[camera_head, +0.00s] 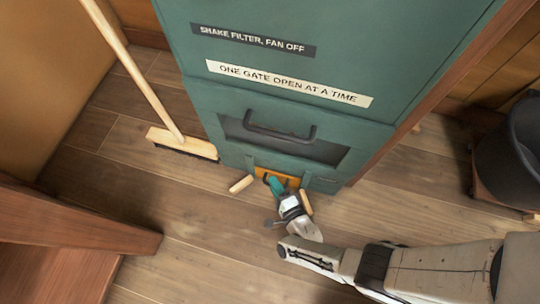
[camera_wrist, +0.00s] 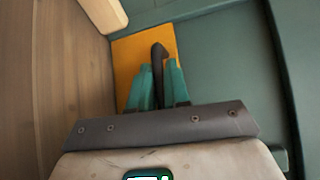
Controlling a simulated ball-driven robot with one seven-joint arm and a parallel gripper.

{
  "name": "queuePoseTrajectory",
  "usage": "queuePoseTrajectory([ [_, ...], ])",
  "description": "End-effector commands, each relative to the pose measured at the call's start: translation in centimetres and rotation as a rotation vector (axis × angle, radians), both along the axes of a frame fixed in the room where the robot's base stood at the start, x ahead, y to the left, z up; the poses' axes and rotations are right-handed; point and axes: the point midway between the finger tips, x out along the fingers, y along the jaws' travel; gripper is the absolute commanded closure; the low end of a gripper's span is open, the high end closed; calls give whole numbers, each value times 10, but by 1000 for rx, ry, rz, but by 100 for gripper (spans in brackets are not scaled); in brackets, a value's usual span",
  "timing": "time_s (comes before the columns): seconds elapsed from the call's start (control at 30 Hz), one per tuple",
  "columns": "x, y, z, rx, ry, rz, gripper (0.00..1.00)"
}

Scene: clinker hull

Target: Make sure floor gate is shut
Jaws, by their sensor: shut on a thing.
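The floor gate (camera_head: 290,179) is a small yellow-orange plate low at the foot of the green cabinet (camera_head: 195,60). In the wrist view the orange plate (camera_wrist: 130,58) lies behind a dark upright handle (camera_wrist: 158,56). My gripper (camera_head: 271,183) reaches down to it. In the wrist view its teal fingers (camera_wrist: 158,85) are shut on the dark handle, one on each side. The fingers and wrist hide part of the plate. I cannot tell from these views whether the gate is open or shut.
Wooden offcuts (camera_head: 241,184) lie on the floor beside the gate; one (camera_wrist: 103,14) shows in the wrist view. A broom (camera_head: 182,143) stands left of the cabinet. A dark bucket (camera_head: 512,150) is at right. A wooden bench (camera_head: 70,225) is at lower left. Signs mark the cabinet front.

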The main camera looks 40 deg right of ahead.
Motion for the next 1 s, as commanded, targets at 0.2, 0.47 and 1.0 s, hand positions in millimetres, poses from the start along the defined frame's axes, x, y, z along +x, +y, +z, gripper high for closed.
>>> queuePoseTrajectory([
  [0.2, -9, 1, -6, -4, 3, 13, 100],
  [0.47, -10, 0, -8, -2, 6, 12, 100],
  [1.0, -9, 0, -5, -4, -1, 9, 64],
])
